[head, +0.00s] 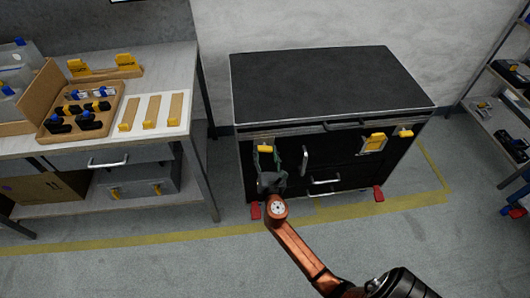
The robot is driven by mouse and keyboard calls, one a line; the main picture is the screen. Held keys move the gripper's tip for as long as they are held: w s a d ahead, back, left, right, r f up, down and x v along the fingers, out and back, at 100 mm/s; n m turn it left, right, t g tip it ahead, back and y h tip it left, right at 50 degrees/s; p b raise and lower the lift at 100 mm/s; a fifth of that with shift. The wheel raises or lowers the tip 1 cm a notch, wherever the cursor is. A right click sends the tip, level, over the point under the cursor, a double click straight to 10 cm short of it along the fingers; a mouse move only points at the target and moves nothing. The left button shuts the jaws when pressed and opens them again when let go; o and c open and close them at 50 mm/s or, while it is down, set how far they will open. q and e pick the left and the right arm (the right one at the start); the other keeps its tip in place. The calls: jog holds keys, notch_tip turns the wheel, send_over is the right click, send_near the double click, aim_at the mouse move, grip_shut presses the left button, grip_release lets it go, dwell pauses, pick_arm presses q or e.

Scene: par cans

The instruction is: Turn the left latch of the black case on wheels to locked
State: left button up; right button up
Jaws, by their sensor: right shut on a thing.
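The black case on wheels (320,85) stands against the wall, its front towards me. The left latch (265,149) shows as a small yellow piece on the upper left of its front. My right gripper (266,160) reaches up to it from below and is shut on it, with a finger on either side. The gripper hides the latch's lower part and plate, so its exact angle is hard to tell. A yellow right latch (375,140) sits on a pale plate at the front's right side. My left gripper is out of view.
A workbench (190,70) with a wooden tray (62,133) and yellow-handled pieces stands left of the case. A shelf (500,118) stands at the right. Red wheel pedals (378,193) stick out low at the case's front. The floor before it is open.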

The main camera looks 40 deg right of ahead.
pick_arm(q)
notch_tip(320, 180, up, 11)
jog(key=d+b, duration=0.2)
jog(key=b, duration=0.1)
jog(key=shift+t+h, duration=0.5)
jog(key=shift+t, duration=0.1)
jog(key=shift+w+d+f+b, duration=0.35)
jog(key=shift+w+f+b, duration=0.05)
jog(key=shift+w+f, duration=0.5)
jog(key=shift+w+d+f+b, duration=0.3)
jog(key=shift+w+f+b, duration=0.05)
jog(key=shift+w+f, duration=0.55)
pick_arm(e)
jog(key=shift+f+m, duration=0.15)
jog(key=shift+m, duration=7.45)
jog(key=o, duration=1.2)
jog(key=shift+c, duration=0.2)
jog(key=shift+r, duration=0.2)
